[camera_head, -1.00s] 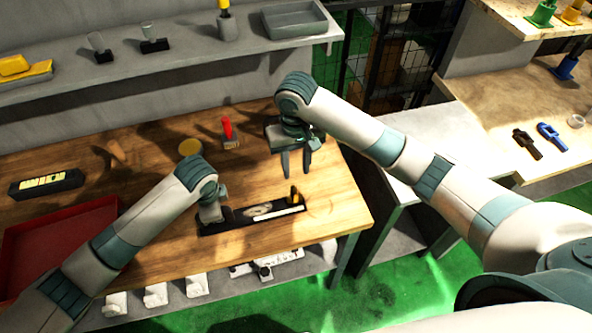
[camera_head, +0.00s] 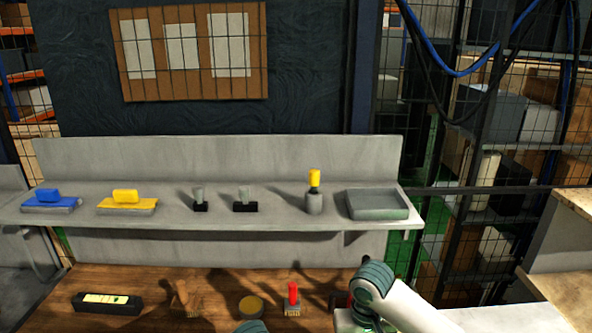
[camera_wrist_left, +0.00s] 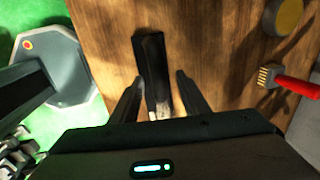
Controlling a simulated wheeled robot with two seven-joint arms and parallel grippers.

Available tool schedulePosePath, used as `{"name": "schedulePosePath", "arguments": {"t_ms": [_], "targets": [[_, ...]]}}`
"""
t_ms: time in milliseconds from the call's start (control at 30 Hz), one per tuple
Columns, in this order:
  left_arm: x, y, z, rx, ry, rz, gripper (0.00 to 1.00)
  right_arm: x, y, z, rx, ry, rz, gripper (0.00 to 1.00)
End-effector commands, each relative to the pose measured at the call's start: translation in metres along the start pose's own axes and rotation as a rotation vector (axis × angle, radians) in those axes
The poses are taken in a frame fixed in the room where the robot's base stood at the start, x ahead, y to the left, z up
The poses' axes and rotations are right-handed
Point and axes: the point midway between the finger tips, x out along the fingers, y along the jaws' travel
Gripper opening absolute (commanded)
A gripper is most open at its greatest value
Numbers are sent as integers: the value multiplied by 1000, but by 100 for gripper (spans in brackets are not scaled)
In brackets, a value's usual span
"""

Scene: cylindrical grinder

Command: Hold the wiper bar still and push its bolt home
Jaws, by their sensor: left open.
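In the left wrist view a long black bar-like piece (camera_wrist_left: 151,62), which looks like the wiper bar or its holder, lies on the wooden table. A pale strip shows at its near end, partly hidden by my gripper body. My left gripper (camera_wrist_left: 159,74) is open, one finger on each side of the black piece, with gaps on both sides. I cannot make out the bolt. In the head view the work spot is below the frame. My right arm's wrist shows at the bottom, with its fingers out of view.
A red-handled brush (camera_head: 293,298) and a round yellowish disc (camera_head: 250,307) lie on the table (camera_head: 215,280). A black case (camera_head: 107,302) is at its left. The shelf behind carries a grey tray (camera_head: 376,204), a yellow-topped bottle (camera_head: 314,195) and yellow and blue blocks.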

Motion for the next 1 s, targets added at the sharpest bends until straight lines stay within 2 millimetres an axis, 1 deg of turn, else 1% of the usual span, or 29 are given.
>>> {"name": "schedulePosePath", "arguments": {"t_ms": [167,400,500,600,800,1000], "targets": [[-26,-1,0,2,2,-3,42,0,0,0,0,0,0,31],[-69,-1,0,1,2,-3,42,0,0,0,0,0,0,31],[-84,-1,0,2,2,-3,42,0,0,0,0,0,0,31],[-96,-1,-1,1,2,-2,42,0,0,0,0,0,0,31],[-107,0,0,2,1,-1,42,0,0,0,0,0,0,31],[-107,0,0,1,1,0,42,0,0,0,0,0,0,31]]}}
